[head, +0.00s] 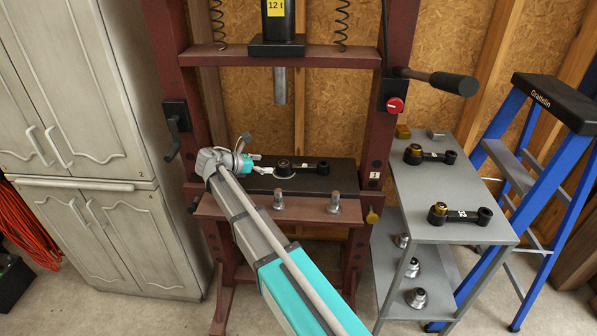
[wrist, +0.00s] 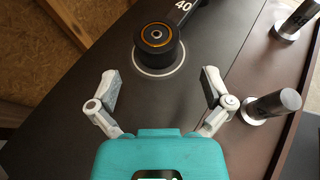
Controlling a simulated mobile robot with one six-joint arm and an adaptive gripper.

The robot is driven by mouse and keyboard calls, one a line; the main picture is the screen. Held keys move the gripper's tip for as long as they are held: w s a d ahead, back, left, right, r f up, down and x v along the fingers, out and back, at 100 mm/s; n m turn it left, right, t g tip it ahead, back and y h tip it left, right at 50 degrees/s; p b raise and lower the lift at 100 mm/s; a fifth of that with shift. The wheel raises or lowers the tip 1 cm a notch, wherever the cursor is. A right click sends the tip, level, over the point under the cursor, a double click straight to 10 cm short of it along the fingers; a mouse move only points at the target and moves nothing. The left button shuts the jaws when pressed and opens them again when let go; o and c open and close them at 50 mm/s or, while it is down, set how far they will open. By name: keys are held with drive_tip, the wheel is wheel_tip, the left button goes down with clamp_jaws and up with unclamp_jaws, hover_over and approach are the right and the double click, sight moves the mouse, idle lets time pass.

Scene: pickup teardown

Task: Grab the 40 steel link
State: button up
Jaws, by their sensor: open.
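The 40 steel link lies on the dark bed plate of the press. In the wrist view its near end is a round dark boss (wrist: 157,45) with an orange ring, and its arm carries a white "40" towards the top. In the head view the link (head: 301,167) lies flat, pointing right. My gripper (wrist: 160,88) is open and empty, its two fingers spread on either side just short of the boss. In the head view my gripper (head: 257,170) is at the left end of the link, above the plate.
The red press frame (head: 164,60) rises on both sides, with a ram (head: 280,86) above the plate. Two steel pins (head: 335,203) stand on the front beam. A grey cart (head: 420,190) at right holds two similar links (head: 430,155) (head: 460,214). A blue ladder (head: 487,270) stands beyond.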

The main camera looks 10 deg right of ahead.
sight(285, 162)
drive_tip(key=shift+b+x, duration=0.35)
drive_tip(key=shift+x, duration=1.1)
drive_tip(key=shift+b+x, duration=0.85)
drive_tip(key=shift+x, duration=1.8)
drive_tip(key=shift+w, duration=0.2)
drive_tip(key=shift+r, duration=0.1)
drive_tip(key=c, duration=1.1)
drive_tip(key=shift+c, duration=0.2)
drive_tip(key=shift+r, duration=0.15)
